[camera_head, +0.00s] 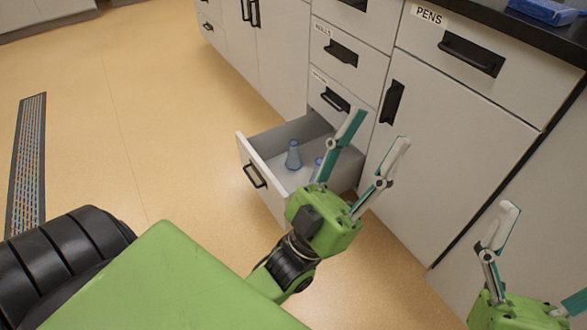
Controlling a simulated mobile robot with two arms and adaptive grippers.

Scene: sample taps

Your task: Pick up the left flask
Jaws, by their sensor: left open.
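The left flask (293,156), small and blue-tinted clear, stands upright in an open drawer (255,165) low in the cabinet. A second flask (318,166) stands to its right, partly hidden behind a finger of my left gripper. My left gripper (375,137) is open and empty, its fingers spread and pointing up in the picture. In the picture it is to the right of the left flask and overlaps the drawer's right side. My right gripper (543,255) is at the lower right corner, its fingers apart with nothing seen between them; part of it is cut off.
Closed drawers with black handles, one labelled PENS (455,55), are above and right of the open drawer. A dark countertop (480,20) holds a blue object (545,10). The yellow floor (160,120) left of the drawer is clear, apart from a grate (27,160) set in it.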

